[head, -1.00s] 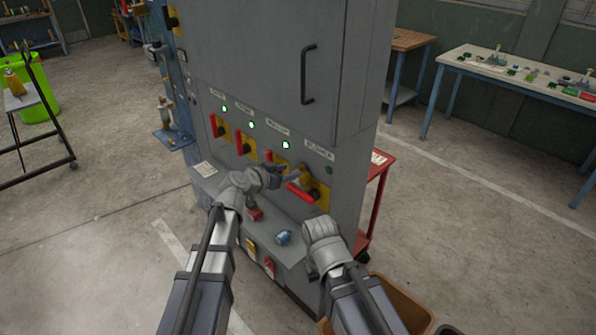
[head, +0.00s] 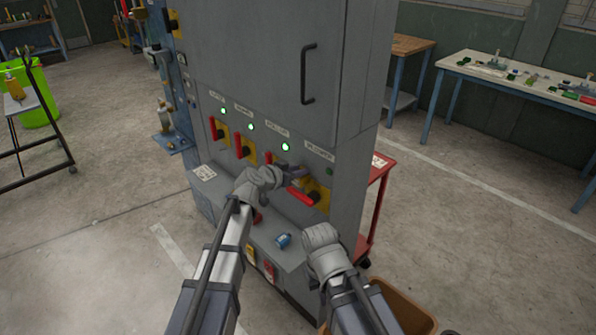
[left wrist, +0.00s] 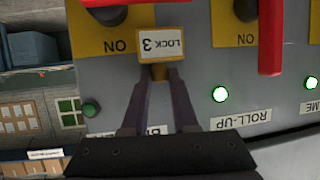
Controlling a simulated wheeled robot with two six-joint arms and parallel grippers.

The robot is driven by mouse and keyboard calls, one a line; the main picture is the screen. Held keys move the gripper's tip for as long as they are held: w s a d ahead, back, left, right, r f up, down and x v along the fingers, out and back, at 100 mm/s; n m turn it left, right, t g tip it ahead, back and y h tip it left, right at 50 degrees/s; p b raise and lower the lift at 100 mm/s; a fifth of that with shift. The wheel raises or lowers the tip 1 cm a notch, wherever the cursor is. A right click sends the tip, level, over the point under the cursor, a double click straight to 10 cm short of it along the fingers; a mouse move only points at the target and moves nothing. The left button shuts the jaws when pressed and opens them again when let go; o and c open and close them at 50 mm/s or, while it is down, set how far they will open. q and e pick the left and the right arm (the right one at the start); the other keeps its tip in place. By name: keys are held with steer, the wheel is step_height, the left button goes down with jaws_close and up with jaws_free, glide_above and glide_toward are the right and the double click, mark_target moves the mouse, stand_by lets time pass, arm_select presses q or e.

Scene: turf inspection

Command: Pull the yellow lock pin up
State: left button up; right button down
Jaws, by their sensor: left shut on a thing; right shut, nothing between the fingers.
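The yellow lock pin (left wrist: 158,73) carries a yellow-rimmed tag (left wrist: 163,45) reading LOCK 3, upside down in the left wrist view. My left gripper (left wrist: 160,80) is shut on its short stub just under the tag. In the head view, my left gripper (head: 297,177) is at the rightmost switch on the cabinet front and largely hides the pin. The switch's red handle (head: 302,198) slants over a yellow plate (head: 322,197). Whether the pin's lower end is seated cannot be seen. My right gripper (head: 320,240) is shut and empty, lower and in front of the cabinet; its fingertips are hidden.
Other red-handled switches (head: 216,128) stand left under lit green lamps (head: 251,127); the rightmost lamp (head: 326,171) is dark. A ledge below holds a small blue object (head: 283,240). A brown bin (head: 405,302) stands low right, a red cart (head: 378,200) behind. Open floor lies left.

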arm_select(q)
jaws_close()
